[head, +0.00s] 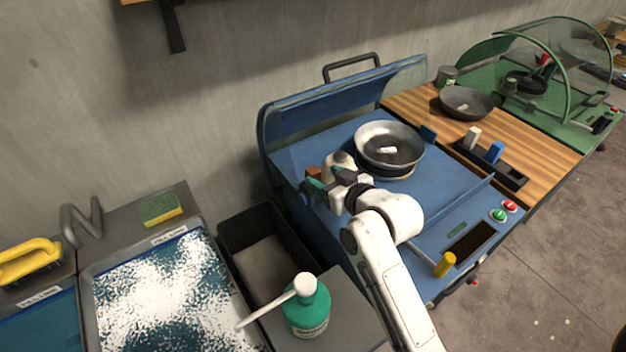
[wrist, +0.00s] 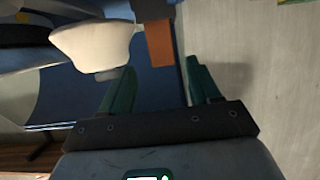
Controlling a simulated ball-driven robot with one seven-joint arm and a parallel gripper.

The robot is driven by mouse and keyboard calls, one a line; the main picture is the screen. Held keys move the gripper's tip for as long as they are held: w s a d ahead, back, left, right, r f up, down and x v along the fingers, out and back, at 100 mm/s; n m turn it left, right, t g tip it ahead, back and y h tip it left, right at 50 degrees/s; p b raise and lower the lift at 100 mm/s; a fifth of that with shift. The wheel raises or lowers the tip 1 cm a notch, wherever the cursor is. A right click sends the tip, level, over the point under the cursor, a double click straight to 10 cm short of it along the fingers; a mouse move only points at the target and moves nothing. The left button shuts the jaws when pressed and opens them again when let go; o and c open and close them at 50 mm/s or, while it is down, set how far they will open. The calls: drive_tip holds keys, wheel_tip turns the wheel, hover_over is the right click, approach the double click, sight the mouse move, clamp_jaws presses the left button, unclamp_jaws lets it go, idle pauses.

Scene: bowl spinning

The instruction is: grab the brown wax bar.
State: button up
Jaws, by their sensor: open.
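The brown wax bar (head: 313,172) shows in the head view as a small block at the left side of the blue machine, just beyond my gripper (head: 328,178). In the wrist view the brown wax bar (wrist: 160,46) lies ahead, in line with the gap between the green fingers of my gripper (wrist: 160,66). The fingers are apart with nothing held. Whether the bar's near end is inside the gap or just beyond the tips, I cannot tell. A dark grey piece meets the bar's far end in the wrist view.
A pale rounded object (wrist: 95,45) stands close beside the bar, left of it in the wrist view; it also shows in the head view (head: 340,163). A metal bowl (head: 390,136) sits on the blue machine (head: 440,185). A green bottle (head: 308,312) stands in front.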

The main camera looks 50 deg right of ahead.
sight(315, 172)
drive_tip(key=shift+r+p+x, duration=0.2)
drive_tip(key=shift+p+x, duration=0.4)
drive_tip(key=shift+x, duration=2.05)
drive_tip(key=shift+w+a, duration=0.1)
drive_tip(key=shift+a, duration=0.1)
drive_tip(key=shift+c, duration=0.3)
drive_tip(key=c, duration=1)
